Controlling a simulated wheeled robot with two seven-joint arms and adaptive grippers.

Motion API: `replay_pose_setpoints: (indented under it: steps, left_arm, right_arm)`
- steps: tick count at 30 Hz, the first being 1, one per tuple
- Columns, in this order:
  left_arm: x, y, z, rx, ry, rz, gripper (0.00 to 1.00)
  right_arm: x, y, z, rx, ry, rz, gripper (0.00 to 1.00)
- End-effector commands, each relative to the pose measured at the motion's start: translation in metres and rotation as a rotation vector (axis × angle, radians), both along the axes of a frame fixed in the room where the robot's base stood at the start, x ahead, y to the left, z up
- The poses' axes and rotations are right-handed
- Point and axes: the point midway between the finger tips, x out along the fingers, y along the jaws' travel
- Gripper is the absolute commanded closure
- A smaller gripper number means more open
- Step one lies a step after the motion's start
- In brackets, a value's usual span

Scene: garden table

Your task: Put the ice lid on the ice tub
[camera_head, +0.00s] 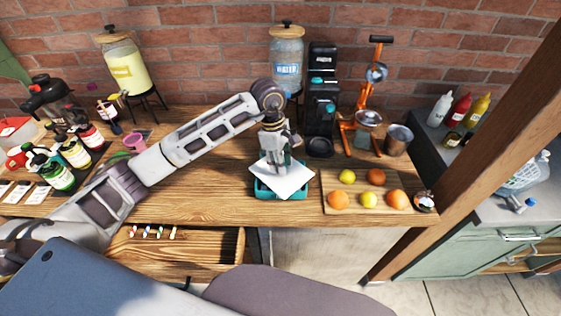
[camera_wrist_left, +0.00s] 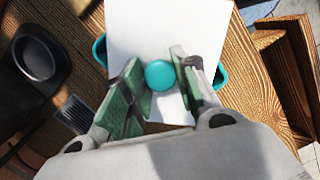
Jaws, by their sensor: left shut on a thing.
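The ice lid (camera_head: 281,180) is a white square plate with a round teal knob (camera_wrist_left: 160,75). My left gripper (camera_head: 275,163) points down over the lid, its fingers (camera_wrist_left: 158,88) shut on the knob, one on each side. The teal ice tub (camera_head: 264,190) stands on the wooden table beneath the lid. The lid is turned relative to the tub, so corners of the tub show; teal edges also show on both sides of the lid in the left wrist view (camera_wrist_left: 100,50). I cannot tell whether the lid touches the rim. The tub's inside is hidden.
A cutting board (camera_head: 330,180) with oranges and lemons lies right of the tub. A black machine (camera_head: 322,85) and an orange press (camera_head: 375,75) stand behind. A pink cup (camera_head: 136,142) and bottles are at left. An open drawer (camera_head: 205,243) is below the front edge.

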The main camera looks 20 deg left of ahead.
Motion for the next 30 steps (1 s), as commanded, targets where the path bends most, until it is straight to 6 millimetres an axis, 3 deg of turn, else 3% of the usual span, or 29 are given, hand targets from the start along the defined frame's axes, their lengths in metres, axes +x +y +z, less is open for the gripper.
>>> replay_pose_setpoints:
  steps: [17,18,23,30]
  left_arm:
    - [0.0001,-0.0002,-0.0064,0.0,-0.001,-0.001,0.96]
    - [0.0,-0.0001,-0.0068,0.0,-0.001,-0.001,0.69]
    - [0.0,-0.0002,-0.0059,0.0,0.0,-0.001,0.49]
    - [-0.0001,-0.0002,-0.0058,0.0,0.0,-0.001,0.49]
  right_arm:
    - [-0.0005,-0.0006,-0.0049,0.0,0.001,0.001,0.6]
    - [-0.0005,-0.0007,-0.0051,-0.001,0.001,0.001,0.6]
    - [-0.0004,-0.0015,-0.0042,-0.001,0.001,0.001,0.6]
    - [-0.0004,-0.0025,-0.0042,-0.002,0.001,0.002,0.6]
